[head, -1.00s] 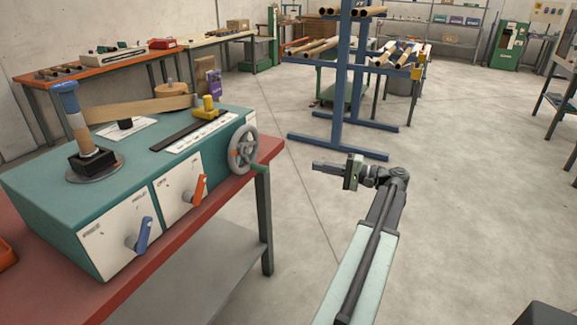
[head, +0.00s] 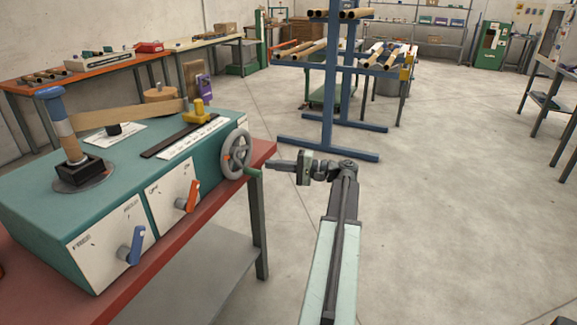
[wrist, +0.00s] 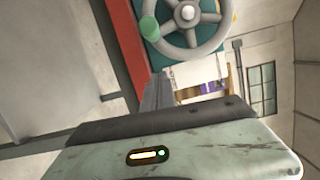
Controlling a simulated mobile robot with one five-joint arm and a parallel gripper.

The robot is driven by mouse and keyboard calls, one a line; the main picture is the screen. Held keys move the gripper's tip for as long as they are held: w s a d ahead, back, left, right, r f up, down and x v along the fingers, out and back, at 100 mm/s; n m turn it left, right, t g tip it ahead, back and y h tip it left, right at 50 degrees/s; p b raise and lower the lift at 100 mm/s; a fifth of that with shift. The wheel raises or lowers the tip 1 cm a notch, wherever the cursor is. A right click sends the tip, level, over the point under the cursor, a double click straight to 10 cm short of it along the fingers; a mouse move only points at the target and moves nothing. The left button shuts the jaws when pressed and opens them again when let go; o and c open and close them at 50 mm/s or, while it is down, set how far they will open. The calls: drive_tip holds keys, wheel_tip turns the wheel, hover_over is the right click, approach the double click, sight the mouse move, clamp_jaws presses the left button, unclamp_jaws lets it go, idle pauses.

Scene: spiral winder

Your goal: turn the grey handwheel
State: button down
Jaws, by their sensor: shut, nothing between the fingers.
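The grey handwheel (head: 235,152) is on the right end of the teal winder (head: 215,138). Its green handle (head: 251,171) sticks out at the lower right of the rim in the head view. In the wrist view the handwheel (wrist: 188,14) is at the top, partly cut off, with the green knob (wrist: 149,28) on its left side. My gripper (head: 275,164) is shut and empty, just to the right of the handwheel and pointing left at it. Its fingers (wrist: 156,90) lie below the wheel in the wrist view. A small gap seems to remain between fingertips and handle.
The winder stands on a red bench (head: 190,225). An orange lever (head: 187,197) and a blue lever (head: 132,246) are on its front. A blue rack with cardboard tubes (head: 328,100) stands behind my arm. The floor to the right is clear.

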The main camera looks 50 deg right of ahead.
drive_tip(key=a, duration=0.4)
drive_tip(key=shift+w+a+r, duration=0.15)
drive_tip(key=shift+w+a, duration=0.15)
drive_tip(key=shift+a, duration=0.05)
